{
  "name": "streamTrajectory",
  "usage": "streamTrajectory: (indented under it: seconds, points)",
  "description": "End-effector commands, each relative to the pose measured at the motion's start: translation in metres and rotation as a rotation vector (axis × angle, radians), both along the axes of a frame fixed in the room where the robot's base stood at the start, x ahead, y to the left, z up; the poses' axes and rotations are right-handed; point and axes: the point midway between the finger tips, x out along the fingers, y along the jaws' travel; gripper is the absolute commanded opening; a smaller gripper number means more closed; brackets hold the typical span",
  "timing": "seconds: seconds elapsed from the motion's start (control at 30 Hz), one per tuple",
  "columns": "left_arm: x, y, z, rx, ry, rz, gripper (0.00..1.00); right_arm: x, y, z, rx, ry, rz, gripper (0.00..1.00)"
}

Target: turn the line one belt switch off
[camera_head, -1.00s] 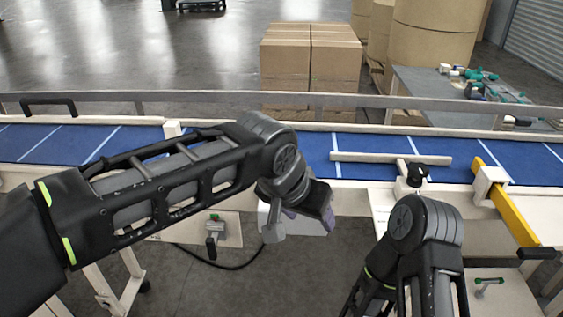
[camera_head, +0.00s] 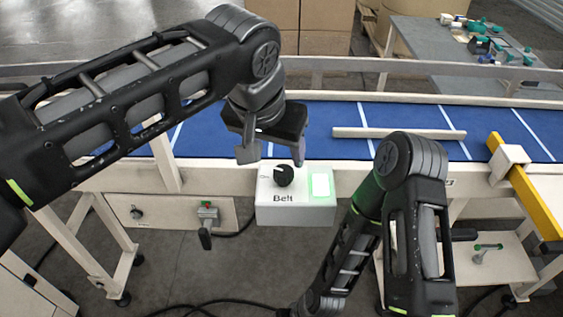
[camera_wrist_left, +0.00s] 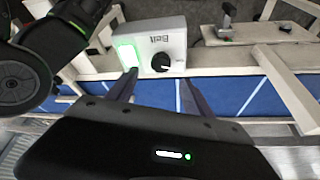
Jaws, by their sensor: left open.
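The belt switch box (camera_head: 296,214) is white, marked "Belt", and fixed at the near side of the conveyor. On its top are a black rotary knob (camera_head: 284,175) and a lit green-white lamp (camera_head: 320,185). The knob's exact pointer direction is too small to read. My left gripper (camera_head: 273,158) is open, just above and behind the knob, with nothing between its fingers. In the left wrist view the knob (camera_wrist_left: 161,65) lies beyond and between the open fingertips (camera_wrist_left: 158,76), apart from them. My right arm bends down at lower right; its gripper does not show.
The blue conveyor belt (camera_head: 340,125) runs behind the box. A yellow bar (camera_head: 530,200) crosses at right. A lower panel at left carries a small knob (camera_head: 136,213) and a switch with a green-red top (camera_head: 207,212). My right forearm is close to the box's right side.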

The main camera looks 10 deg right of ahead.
Motion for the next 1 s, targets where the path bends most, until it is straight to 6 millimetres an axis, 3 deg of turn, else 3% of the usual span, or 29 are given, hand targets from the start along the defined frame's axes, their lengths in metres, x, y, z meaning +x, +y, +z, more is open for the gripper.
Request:
streamTrajectory:
  seconds: [0.27,0.63,1.0]
  points:
    - [0.005,-0.003,-0.015,0.002,0.002,0.0,0.6,0.0,0.0,0.001,0.0,-0.001,0.0,0.36]
    - [0.022,-0.015,-0.065,0.003,0.003,0.0,0.6,0.0,0.0,0.007,-0.002,0.002,-0.002,0.36]
    - [0.025,-0.017,-0.073,0.0,0.0,0.0,0.6,0.0,-0.001,0.007,-0.003,0.002,-0.002,0.36]
